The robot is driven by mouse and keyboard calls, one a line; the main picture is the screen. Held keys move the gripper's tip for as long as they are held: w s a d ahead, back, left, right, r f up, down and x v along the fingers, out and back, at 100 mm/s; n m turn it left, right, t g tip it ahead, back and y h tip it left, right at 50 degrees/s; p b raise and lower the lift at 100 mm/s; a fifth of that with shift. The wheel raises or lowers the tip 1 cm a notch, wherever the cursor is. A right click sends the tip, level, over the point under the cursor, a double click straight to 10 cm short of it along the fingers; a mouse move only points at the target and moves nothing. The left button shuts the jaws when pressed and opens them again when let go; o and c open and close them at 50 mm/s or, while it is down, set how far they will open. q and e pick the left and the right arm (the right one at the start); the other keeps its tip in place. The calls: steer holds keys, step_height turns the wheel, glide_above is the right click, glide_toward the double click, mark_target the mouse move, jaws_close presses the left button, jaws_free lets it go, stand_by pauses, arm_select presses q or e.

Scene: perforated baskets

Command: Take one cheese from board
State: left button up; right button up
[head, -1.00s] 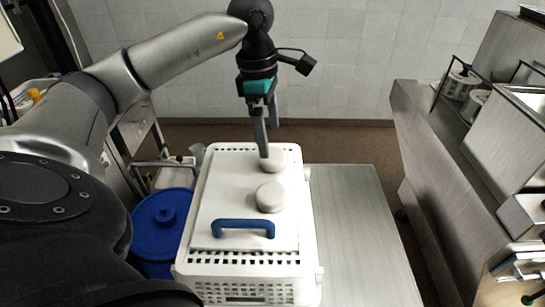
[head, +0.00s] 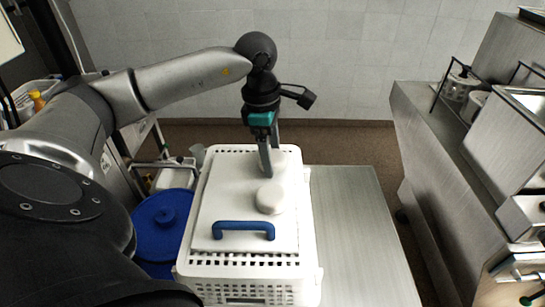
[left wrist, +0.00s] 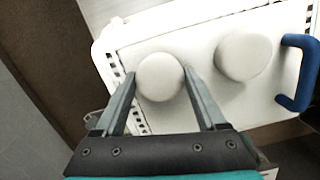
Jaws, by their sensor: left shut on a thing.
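Two round, pale cheeses lie on a white board (head: 215,200) with a blue handle (head: 243,228), which rests on a white perforated basket. The far cheese (left wrist: 160,76) sits between the fingers of my left gripper (left wrist: 160,84), which is shut on it; in the head view the fingers partly hide it. The near cheese (head: 270,197) lies free on the board, closer to the blue handle; it also shows in the left wrist view (left wrist: 242,57). My right gripper is not in view.
The white perforated basket (head: 250,290) stands on a metal table (head: 355,225), bare to its right. A blue lidded bin (head: 163,230) stands to the left. Metal counters with equipment (head: 440,150) line the right side.

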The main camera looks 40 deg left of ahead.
arm_select(q)
steer(key=c, duration=0.8)
steer(key=shift+r, duration=0.15)
